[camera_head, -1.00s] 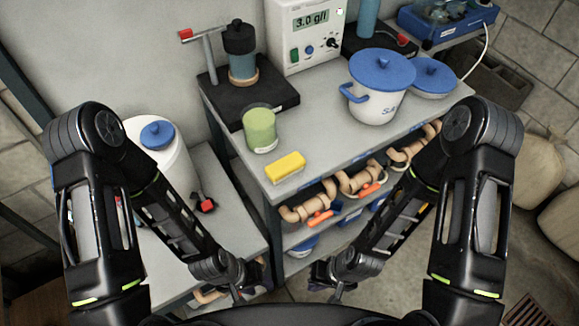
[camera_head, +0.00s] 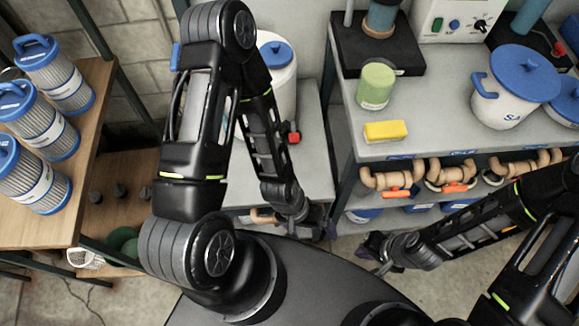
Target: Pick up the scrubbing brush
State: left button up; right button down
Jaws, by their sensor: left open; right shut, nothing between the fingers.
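A small yellow block (camera_head: 386,131) lies on the front edge of the grey bench, beside the green cup; it may be the scrubbing brush, but bristles cannot be made out. My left gripper (camera_head: 322,226) is small and dark, open, in front of the lower left bench and lower than the block. My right gripper (camera_head: 372,250) is shut and empty, to the right of the left one, above the floor. Both are well apart from the yellow block.
A green cup (camera_head: 376,86) and a white pot with a blue lid (camera_head: 508,88) stand on the bench. Pipe fittings (camera_head: 447,174) fill the shelf below. At left, a wooden shelf (camera_head: 92,150) holds several filter cartridges (camera_head: 38,118). A white drum (camera_head: 277,80) stands behind my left arm.

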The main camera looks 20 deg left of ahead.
aim_at(393, 130)
jog(key=u, duration=1.65)
jog(key=k+j, duration=0.1)
jog(key=k, duration=0.5)
jog(key=k+j, duration=0.15)
jog(key=k, duration=0.45)
jog(key=i, duration=0.4)
